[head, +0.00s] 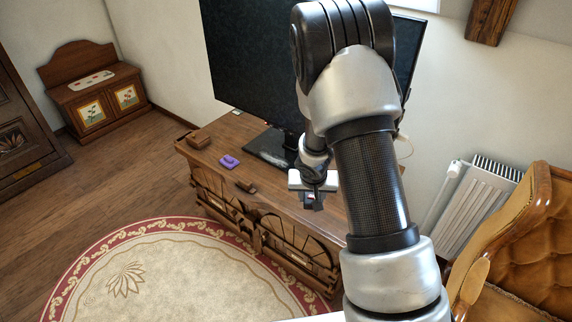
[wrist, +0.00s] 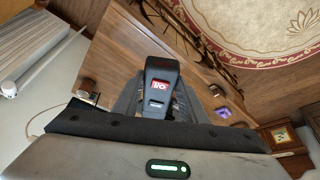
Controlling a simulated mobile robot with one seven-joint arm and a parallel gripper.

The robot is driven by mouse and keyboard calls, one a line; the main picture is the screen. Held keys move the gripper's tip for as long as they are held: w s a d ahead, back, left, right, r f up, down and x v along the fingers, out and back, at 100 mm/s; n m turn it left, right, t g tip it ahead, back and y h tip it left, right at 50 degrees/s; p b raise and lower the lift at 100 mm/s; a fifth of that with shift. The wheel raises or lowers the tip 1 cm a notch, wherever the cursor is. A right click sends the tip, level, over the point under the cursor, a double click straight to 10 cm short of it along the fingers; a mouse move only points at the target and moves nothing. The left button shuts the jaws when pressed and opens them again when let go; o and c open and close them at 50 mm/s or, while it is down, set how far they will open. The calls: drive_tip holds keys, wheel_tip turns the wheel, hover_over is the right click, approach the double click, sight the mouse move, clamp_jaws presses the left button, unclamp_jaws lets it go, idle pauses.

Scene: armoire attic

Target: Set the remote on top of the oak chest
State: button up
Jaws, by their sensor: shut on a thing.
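My gripper (head: 313,188) is shut on a dark, narrow thing with a red label (wrist: 160,85), which looks like the remote; in the head view only a small dark part of it shows below the fingers. The gripper is over the right part of a carved low wooden chest (head: 285,210), in front of the television. A smaller wooden chest with painted door panels (head: 92,110) stands in the far left corner; it also shows in the wrist view (wrist: 285,138). I cannot tell which of the two is the oak chest.
The television (head: 252,60) stands on the carved chest. A brown box (head: 198,139), a purple item (head: 229,161) and a small brown item (head: 246,186) lie on its left part. A radiator (head: 482,195) and leather armchair (head: 535,240) are right. A round rug (head: 180,275) lies in front.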

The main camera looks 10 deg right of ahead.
drive_tip(key=w+d+f+m+g+h+b, duration=0.1)
drive_tip(key=w+d+f+m+b, duration=0.25)
drive_tip(key=f+b, duration=0.25)
drive_tip(key=w+d+f+m+h+b, duration=0.1)
drive_tip(key=w+d+f+m+b, duration=0.2)
drive_tip(key=w+f+b, duration=0.25)
drive_tip(key=f+b, duration=0.1)
drive_tip(key=f, duration=0.2)
drive_tip(key=f+b, duration=0.1)
drive_tip(key=f, duration=0.2)
drive_tip(key=s+f, duration=0.1)
drive_tip(key=f, duration=0.3)
drive_tip(key=shift+d+f+b, duration=0.1)
drive_tip(key=shift+d+b, duration=0.05)
drive_tip(key=shift+b, duration=0.25)
drive_tip(key=shift+f+b, duration=0.2)
drive_tip(key=shift+b, duration=0.1)
drive_tip(key=o, duration=1.1)
drive_tip(key=shift+r, duration=0.1)
